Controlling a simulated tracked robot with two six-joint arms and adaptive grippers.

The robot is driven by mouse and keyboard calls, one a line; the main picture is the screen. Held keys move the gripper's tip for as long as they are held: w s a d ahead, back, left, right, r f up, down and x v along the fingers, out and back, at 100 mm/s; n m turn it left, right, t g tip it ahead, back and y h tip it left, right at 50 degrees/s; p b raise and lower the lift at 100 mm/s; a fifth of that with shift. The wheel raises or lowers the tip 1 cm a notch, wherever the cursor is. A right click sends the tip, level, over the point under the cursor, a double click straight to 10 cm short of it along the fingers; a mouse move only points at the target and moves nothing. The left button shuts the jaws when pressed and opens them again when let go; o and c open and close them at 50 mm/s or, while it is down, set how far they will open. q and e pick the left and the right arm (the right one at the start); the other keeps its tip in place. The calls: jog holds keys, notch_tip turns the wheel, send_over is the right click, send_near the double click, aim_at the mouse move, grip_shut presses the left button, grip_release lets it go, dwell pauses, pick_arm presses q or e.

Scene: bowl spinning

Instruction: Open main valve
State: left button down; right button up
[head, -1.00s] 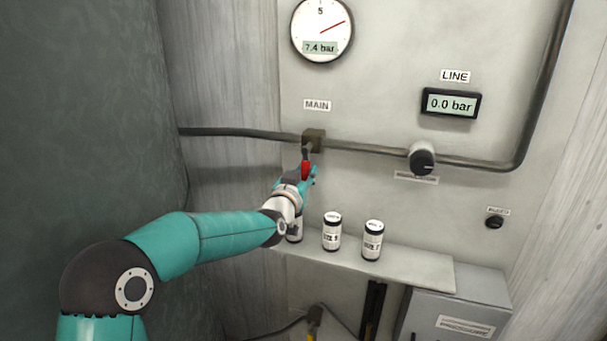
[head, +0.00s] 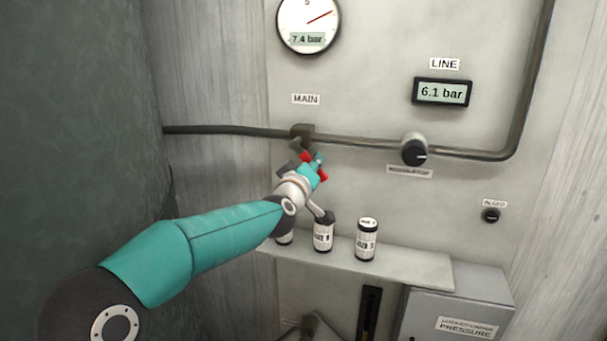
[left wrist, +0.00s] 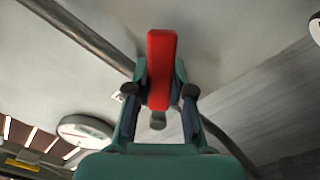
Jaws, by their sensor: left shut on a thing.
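The line display (head: 443,92) reads 6.1 bar. The round gauge (head: 308,25) reads 7.4 bar. My right gripper is not in view.
Three labelled canisters stand on the shelf (head: 410,268) below; the left one (head: 284,238) is partly hidden by my arm. The regulator knob (head: 414,151) is right of the valve. A small black knob (head: 491,215) and a grey box (head: 460,300) are lower right.

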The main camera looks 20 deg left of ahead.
pick_arm(q)
jog(key=r+n, duration=0.1)
jog(key=n, duration=0.1)
jog(key=d+r+n, duration=0.1)
jog(key=n, duration=0.1)
jog(key=shift+d+n, duration=0.1)
jog(key=shift+n, duration=0.3)
jog(key=shift+d+r+n, duration=0.15)
jog(key=shift+r+n, duration=0.4)
jog(key=shift+n, duration=0.7)
jog(key=shift+d+r+n, duration=0.1)
jog(key=shift+r+n, duration=0.45)
jog(key=shift+n, duration=0.7)
jog(key=c, duration=1)
grip_release()
jog(key=shift+a, duration=0.1)
jog(key=shift+r, duration=0.1)
jog(key=shift+s, duration=0.15)
